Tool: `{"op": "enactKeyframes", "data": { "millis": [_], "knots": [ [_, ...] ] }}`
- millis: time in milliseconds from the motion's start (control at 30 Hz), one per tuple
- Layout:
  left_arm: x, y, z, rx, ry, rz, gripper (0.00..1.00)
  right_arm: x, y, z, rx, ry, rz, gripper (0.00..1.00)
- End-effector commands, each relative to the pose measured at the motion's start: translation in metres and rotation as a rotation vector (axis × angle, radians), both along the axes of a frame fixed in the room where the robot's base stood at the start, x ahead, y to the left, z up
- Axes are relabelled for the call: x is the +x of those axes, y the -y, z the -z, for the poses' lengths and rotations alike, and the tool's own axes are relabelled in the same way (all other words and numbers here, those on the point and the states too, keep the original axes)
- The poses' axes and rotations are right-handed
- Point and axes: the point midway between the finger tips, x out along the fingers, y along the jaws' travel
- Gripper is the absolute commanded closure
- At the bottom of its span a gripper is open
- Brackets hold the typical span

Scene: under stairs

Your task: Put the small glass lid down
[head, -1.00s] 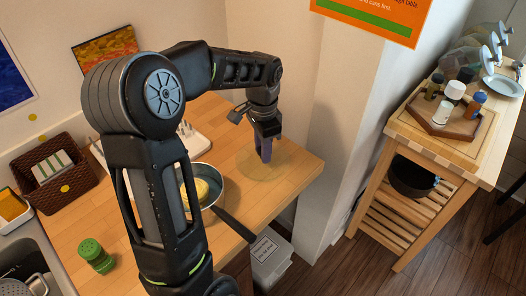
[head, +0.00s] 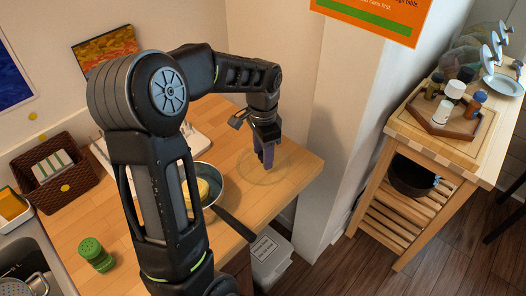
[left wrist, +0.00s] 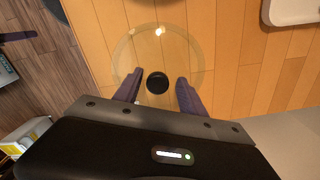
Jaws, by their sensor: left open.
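The small glass lid (left wrist: 187,47) is a clear round disc with a black knob (left wrist: 157,83). In the head view the lid (head: 284,169) lies on the wooden counter near its right end and looks flat. My left gripper (head: 267,160) points down over it. In the left wrist view my left gripper (left wrist: 158,97) is open, with its purple fingers on either side of the knob and a gap on both sides. The fingers hide part of the lid in the head view. My right gripper is not in view.
A pan (head: 213,184) with yellow food and a dark handle stands left of the lid. A green shaker (head: 95,254) and a wicker basket (head: 40,182) are further left. The counter's right edge is close to the lid. A white pillar (head: 340,130) rises behind.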

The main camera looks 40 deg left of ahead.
Motion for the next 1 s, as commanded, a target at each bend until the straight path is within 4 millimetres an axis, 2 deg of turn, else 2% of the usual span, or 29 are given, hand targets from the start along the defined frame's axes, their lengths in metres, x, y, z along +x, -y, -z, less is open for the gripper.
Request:
{"op": "enactKeyframes", "data": {
  "millis": [167, 267, 700, 833, 1000],
  "knots": [
    [0.000, 0.000, -0.005, -0.001, 0.000, 0.000, 0.51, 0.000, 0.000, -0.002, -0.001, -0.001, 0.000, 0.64],
    [0.001, 0.000, -0.015, 0.000, 0.001, 0.000, 0.51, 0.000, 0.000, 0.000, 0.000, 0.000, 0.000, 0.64],
    [0.001, 0.000, -0.101, 0.000, 0.002, 0.001, 0.51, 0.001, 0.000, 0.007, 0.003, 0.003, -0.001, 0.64],
    [0.000, 0.000, -0.117, 0.000, 0.001, 0.001, 0.51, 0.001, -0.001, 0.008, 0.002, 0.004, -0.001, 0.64],
    [0.000, 0.000, -0.123, 0.000, 0.000, 0.000, 0.51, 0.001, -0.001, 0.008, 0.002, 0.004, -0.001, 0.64]
  ]
}}
